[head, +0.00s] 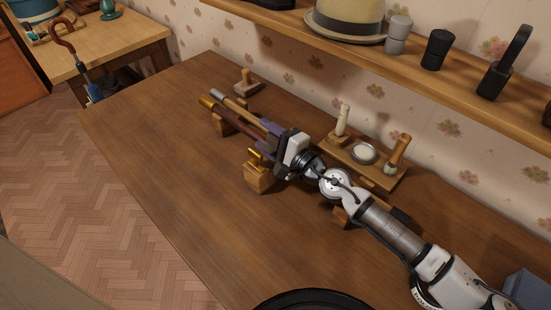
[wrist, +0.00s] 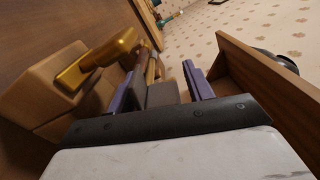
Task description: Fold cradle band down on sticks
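Two sticks lie side by side on a wooden cradle: a dark brown stick with a brass end (head: 207,101) and a paler stick with a silver end (head: 217,94). The cradle's far block (head: 222,125) and near block (head: 260,179) show. A brass fitting (head: 254,156) sits on the near block; in the wrist view it (wrist: 98,61) angles up beside the sticks. My gripper (head: 272,127) is low over the sticks, its purple fingers (wrist: 164,88) spread apart. A dark grey piece (wrist: 162,94) shows between them, perhaps the band; I cannot tell whether they touch it.
A wooden tray (head: 394,181) with a brush and a round dish stands behind my arm. A small wooden stand (head: 246,84) is near the wall. A shelf (head: 300,27) with a hat (head: 345,22) overhangs the back. The desk's left front (head: 165,170) is clear.

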